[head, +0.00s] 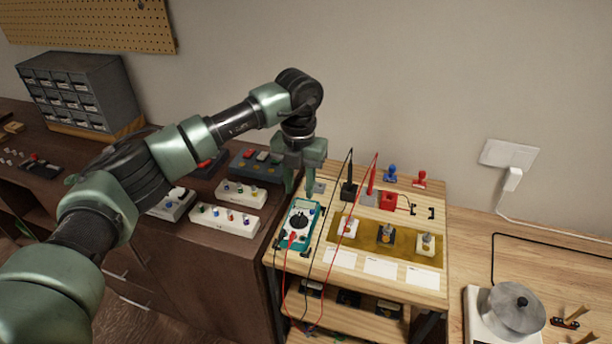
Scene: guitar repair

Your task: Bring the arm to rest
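My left arm (195,140) comes in from the left and reaches over the dark bench. Its gripper (299,188) points down just behind the teal multimeter (299,226), near the left edge of the small wooden table. Its two fingers are apart, with nothing seen between them. I cannot tell exactly how high the fingertips are above the table. My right gripper is not in view.
The wooden table (342,259) holds red and black probes and a brass-coloured plate (365,237) with several parts. Pedals (224,219) stand on the dark bench at left. A scale with a round metal top (512,308) stands at lower right.

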